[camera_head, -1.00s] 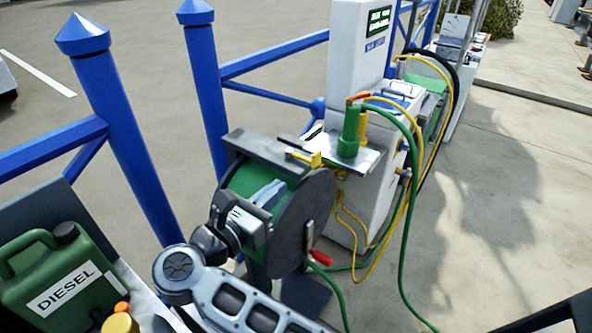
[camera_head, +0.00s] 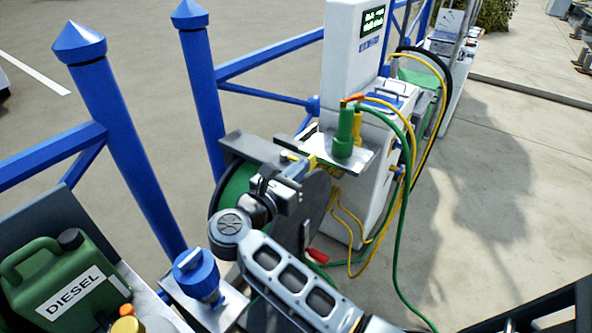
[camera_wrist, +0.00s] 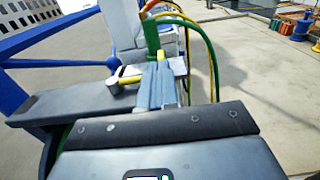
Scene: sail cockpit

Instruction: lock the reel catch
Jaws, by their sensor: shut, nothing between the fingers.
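The reel (camera_head: 318,205) has a dark side disc and a green drum, under a grey top bar (camera_head: 250,148). The yellow reel catch (camera_head: 291,157) sits at the top of the reel, near the metal shelf; it also shows in the wrist view (camera_wrist: 130,78), pointing left. My gripper (camera_head: 308,163) is shut and empty. Its blue-grey fingers lie just right of the catch; in the wrist view the fingertips (camera_wrist: 158,66) appear beside the yellow part. I cannot tell whether they touch it. The fingers and wrist hide part of the catch and reel.
A metal shelf (camera_head: 372,160) with a green plug (camera_head: 344,133) adjoins the white pedestal (camera_head: 350,60). Green and yellow hoses hang at right. A red crank handle (camera_head: 317,256) is low on the reel. A blue cap (camera_head: 196,274) and diesel can (camera_head: 55,280) stand lower left.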

